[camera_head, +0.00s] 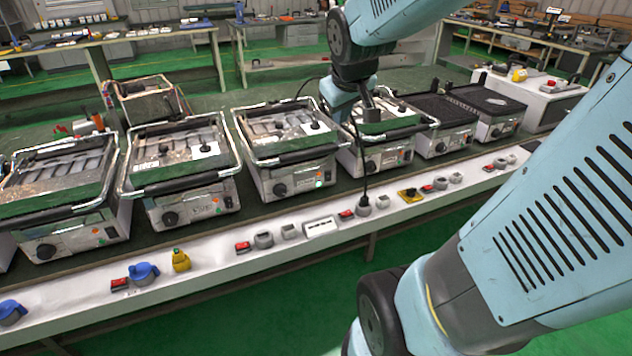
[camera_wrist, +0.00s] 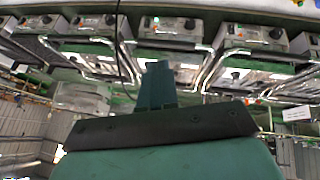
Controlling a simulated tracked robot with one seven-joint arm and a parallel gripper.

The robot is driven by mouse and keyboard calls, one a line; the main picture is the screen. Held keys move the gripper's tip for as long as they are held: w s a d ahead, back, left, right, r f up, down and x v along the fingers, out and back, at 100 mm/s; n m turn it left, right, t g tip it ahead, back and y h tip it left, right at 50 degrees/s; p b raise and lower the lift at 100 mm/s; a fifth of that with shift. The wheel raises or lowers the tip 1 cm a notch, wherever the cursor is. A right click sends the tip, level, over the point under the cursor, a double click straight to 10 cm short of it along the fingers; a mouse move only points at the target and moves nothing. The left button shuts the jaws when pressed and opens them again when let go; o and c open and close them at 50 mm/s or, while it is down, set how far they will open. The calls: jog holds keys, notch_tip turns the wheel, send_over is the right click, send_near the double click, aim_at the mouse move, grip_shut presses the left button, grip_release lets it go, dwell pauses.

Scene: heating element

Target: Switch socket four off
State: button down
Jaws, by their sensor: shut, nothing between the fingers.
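A white socket rail (camera_head: 290,262) runs along the front of the bench, with red switches and round sockets in a row. Red switches show at the left (camera_head: 120,284), left of centre (camera_head: 243,247), centre (camera_head: 347,214) and right (camera_head: 427,188). I see no readable numbers, so I cannot tell which is socket four. A black cable (camera_head: 364,180) ends in the grey socket or plug (camera_head: 363,207) beside the centre switch. My gripper (camera_head: 368,103) is shut and empty, above the heating units and away from the switches. Its shut fingers show in the wrist view (camera_wrist: 155,82).
Several grill-like heating units (camera_head: 290,150) stand in a row behind the rail. One shows a green light (camera_head: 319,184). Blue (camera_head: 143,273) and yellow plugs (camera_head: 180,260) stick up at the left. Green floor lies in front.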

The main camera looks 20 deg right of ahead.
jog(key=w+d+f+n, duration=0.3)
jog(key=w+d+f, duration=0.4)
jog(key=w, duration=0.4)
jog(key=n+t+y, duration=0.2)
jog(key=n+y, duration=0.1)
jog(key=n, duration=0.4)
send_over(350, 213)
jog(key=a, duration=0.1)
notch_tip(350, 213, down, 31)
jog(key=shift+a+f+t, duration=0.15)
jog(key=shift+f+t, duration=0.15)
jog(key=shift+f, duration=0.1)
jog(key=shift+d+f, duration=0.2)
jog(key=shift+f, duration=1.2)
jog(key=shift+d+f, duration=0.15)
jog(key=shift+f, duration=1.3)
jog(key=shift+d+f, duration=0.2)
jog(key=shift+f, duration=1.2)
jog(key=shift+d+f, duration=0.1)
jog(key=shift+f, duration=0.55)
jog(key=shift+r, duration=0.2)
